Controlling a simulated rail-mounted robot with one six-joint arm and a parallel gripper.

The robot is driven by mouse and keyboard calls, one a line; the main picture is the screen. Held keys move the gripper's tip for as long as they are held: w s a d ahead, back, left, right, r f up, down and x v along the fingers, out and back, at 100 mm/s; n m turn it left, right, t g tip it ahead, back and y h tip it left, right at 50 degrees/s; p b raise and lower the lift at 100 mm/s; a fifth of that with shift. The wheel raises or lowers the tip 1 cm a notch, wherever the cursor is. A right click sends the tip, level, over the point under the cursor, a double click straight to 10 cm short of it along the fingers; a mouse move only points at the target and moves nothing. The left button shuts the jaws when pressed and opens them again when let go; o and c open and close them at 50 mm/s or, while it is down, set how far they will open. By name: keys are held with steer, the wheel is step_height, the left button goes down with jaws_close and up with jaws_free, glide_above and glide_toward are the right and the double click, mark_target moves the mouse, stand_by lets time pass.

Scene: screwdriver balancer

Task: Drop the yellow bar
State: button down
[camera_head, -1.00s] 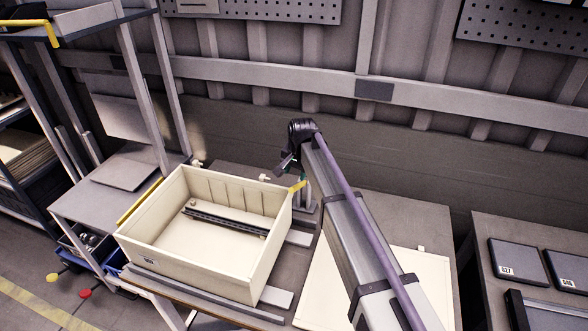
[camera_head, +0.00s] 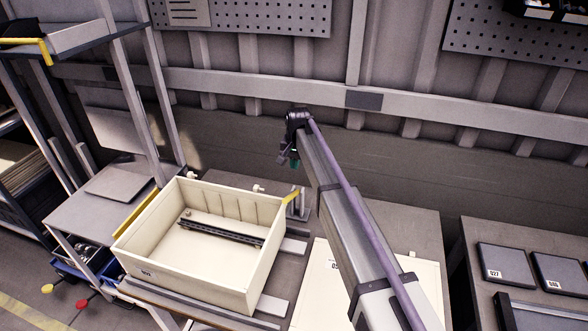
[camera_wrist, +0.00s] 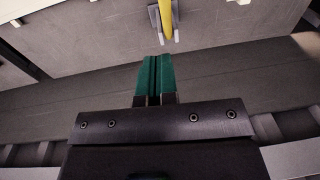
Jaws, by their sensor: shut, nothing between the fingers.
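A short yellow bar (camera_head: 291,197) stands tilted at the back right corner of the cream box, by a grey upright bracket. In the wrist view a yellow bar (camera_wrist: 165,18) sits between the prongs of a grey bracket (camera_wrist: 153,18). My gripper (camera_head: 295,163) is above the bar and apart from it. Its green fingers (camera_wrist: 155,75) are shut together with nothing between them, and a gap separates their tips from the bar. The far end of the bar is cut off in the wrist view.
The cream box (camera_head: 262,262) stands on the bench with a dark slotted rail (camera_head: 220,229) inside. A cream panel (camera_head: 325,290) lies to the right, partly behind my arm. Numbered grey plates (camera_head: 503,263) lie on the right table.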

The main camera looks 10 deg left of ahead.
steer(key=b, duration=0.7)
glide_above(290, 196)
steer(key=w+d, duration=0.1)
step_height(290, 196, down, 9)
steer(key=shift+s+a+f+b, duration=0.25)
steer(key=shift+s+f+b, duration=0.4)
steer(key=shift+f+b, duration=0.3)
steer(key=shift+s+a+r, duration=0.1)
steer(key=shift+s+a, duration=0.05)
steer(key=shift+s, duration=0.1)
steer(key=s+f+t+b, duration=0.4)
steer(key=s+f+b, duration=0.1)
steer(key=f+b, duration=0.3)
steer(key=shift+b, duration=0.8)
steer(key=shift+a+r, duration=0.1)
